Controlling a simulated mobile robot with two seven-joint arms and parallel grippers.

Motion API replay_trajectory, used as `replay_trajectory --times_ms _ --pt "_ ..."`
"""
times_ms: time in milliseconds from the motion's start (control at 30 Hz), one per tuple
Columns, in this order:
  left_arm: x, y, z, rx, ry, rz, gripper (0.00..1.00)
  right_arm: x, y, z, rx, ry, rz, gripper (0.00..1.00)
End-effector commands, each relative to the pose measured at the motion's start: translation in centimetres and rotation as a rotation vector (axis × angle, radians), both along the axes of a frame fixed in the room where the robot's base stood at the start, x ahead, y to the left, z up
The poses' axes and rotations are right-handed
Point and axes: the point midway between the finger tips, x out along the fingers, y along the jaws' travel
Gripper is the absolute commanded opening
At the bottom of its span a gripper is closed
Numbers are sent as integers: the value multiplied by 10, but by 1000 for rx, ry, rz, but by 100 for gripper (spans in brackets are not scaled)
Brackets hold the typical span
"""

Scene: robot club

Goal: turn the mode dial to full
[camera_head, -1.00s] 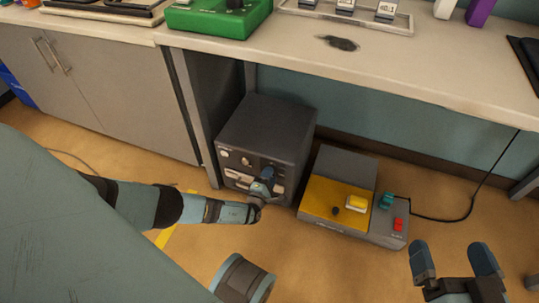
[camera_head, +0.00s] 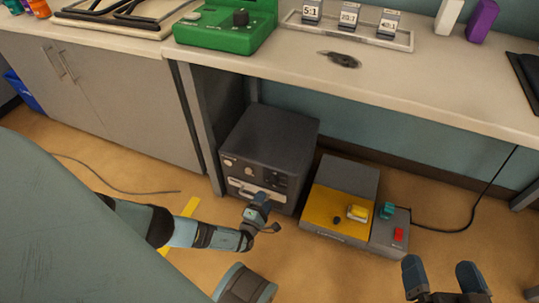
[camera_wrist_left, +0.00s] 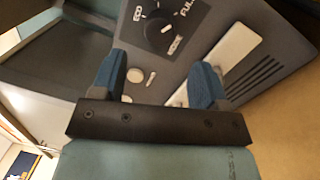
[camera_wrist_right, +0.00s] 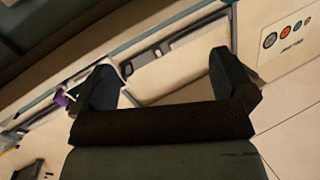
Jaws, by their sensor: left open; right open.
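The mode dial (camera_wrist_left: 159,33) is a round black knob with a white mark on a dark panel, labelled ECO, FULL and MODE. Its mark sits on the knob's right side in the left wrist view; I cannot tell exactly which label it matches. The panel is on the front of the dark grey box (camera_head: 270,138) under the bench. My left gripper (camera_head: 258,204) is open in front of the box; in the left wrist view its fingers (camera_wrist_left: 158,72) are empty, with the dial beyond them. My right gripper (camera_head: 443,275) is open and empty at the lower right.
A white handle (camera_wrist_left: 228,62) and pale round buttons are beside the dial. A yellow and grey unit (camera_head: 327,208) stands on the floor right of the box. The bench (camera_head: 440,85) overhangs behind. A cable (camera_head: 470,215) runs right.

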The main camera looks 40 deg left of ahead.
Motion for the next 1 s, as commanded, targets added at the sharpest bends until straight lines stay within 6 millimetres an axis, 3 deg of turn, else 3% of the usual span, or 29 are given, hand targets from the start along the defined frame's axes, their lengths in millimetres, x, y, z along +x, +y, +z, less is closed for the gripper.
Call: replay_trajectory --times_ms 100,333,1000 --pt "-27 -5 -1 0 3 -1 68 1 -1 15 17 -37 -14 100" --pt "-57 -11 -4 1 0 -1 68 1 -3 26 34 -76 -26 100" --pt "-63 -11 -6 1 0 0 68 1 -3 29 37 -86 -28 100"
